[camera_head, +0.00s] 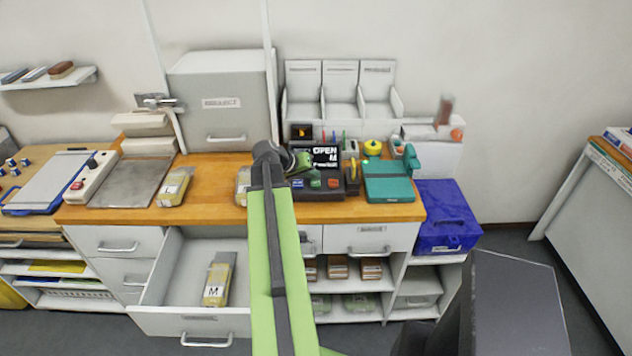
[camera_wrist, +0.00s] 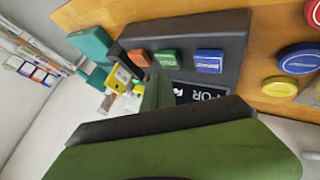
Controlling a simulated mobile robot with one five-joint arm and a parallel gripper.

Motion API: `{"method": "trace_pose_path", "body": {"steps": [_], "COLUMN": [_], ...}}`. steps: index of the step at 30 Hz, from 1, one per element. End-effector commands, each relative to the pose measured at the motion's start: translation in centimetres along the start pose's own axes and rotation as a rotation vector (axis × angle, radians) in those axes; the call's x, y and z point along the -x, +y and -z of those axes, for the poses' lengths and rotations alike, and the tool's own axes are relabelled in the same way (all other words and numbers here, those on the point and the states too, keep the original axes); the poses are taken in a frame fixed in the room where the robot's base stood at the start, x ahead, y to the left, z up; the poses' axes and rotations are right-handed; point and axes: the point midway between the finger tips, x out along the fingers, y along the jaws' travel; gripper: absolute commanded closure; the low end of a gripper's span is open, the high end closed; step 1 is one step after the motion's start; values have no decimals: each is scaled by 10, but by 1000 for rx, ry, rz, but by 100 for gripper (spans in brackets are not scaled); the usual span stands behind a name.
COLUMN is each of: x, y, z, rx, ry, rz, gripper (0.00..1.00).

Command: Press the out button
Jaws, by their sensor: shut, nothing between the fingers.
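The wrist view shows the red (camera_wrist: 139,57), green (camera_wrist: 165,58) and blue (camera_wrist: 209,61) buttons in a row. Their labels are too small to read, so I cannot tell which is out. My gripper (camera_head: 302,161) is shut and empty, over the box's left side by the display, partly covering it.
A teal case (camera_head: 388,182) stands right of the box. An open drawer (camera_head: 165,300) below holds a package marked M (camera_head: 217,280). A package marked L (camera_head: 174,187) lies on the counter (camera_head: 215,180). A blue crate (camera_head: 446,215) stands at right. Round coloured pieces lie near the box in the wrist view.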

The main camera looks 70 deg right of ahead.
Motion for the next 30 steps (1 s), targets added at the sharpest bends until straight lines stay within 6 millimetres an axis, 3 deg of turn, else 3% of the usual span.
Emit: {"method": "trace_pose_path", "body": {"steps": [30], "x": [-7], "y": [-2], "z": [-5], "rx": [0], "ry": [0], "rz": [0], "gripper": [100]}}
